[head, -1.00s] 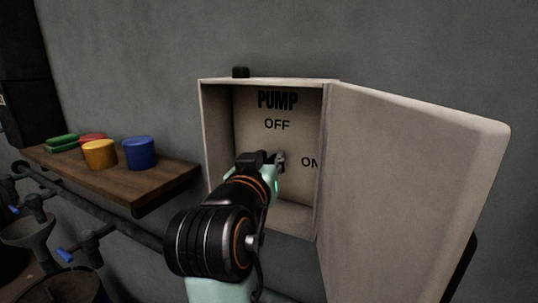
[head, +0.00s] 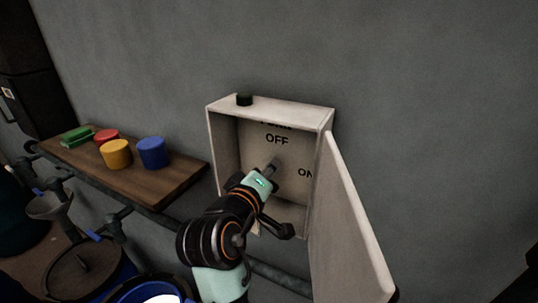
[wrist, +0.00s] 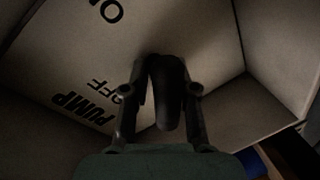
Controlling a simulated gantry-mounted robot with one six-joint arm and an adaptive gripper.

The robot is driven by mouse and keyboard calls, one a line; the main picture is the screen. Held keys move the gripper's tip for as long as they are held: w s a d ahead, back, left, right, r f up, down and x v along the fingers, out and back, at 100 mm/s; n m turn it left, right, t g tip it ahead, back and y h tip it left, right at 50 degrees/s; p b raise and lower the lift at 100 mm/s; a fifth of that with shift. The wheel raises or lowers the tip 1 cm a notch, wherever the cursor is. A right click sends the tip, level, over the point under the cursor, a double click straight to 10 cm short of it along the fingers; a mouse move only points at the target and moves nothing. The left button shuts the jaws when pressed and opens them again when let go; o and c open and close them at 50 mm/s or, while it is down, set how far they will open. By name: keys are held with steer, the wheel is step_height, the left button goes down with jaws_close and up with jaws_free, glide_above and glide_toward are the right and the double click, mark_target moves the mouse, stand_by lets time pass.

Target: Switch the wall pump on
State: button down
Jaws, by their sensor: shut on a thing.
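The open pump box (head: 222,150) is on the grey wall, with OFF printed near the top of its back panel and ON at the right. Inside it, my gripper (head: 269,171) reaches in below the OFF mark and left of the ON mark. In the wrist view, a dark rounded switch handle (wrist: 168,92) stands between my two fingers, and they are shut on it. The base of the handle is in shadow. Which mark the handle points at, I cannot tell. My gripper hides part of the panel in the head view.
The box door (head: 345,235) hangs open at the right. A small dark knob (head: 244,99) is on top of the box. A wooden shelf (head: 165,188) at the left holds blue, yellow and red cylinders and green pieces. Pipes and vats are below.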

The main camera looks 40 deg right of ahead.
steer(key=n+p, duration=0.1)
steer(key=n+g+p, duration=0.1)
steer(key=shift+r+n, duration=0.25)
steer(key=shift+n, duration=0.15)
steer(key=shift+f+n+g, duration=0.1)
steer(key=shift+n+g, duration=0.2)
steer(key=shift+n, duration=0.7)
steer(key=c, duration=1)
jaws_free()
steer(key=shift+f, duration=0.1)
steer(key=v, duration=1.2)
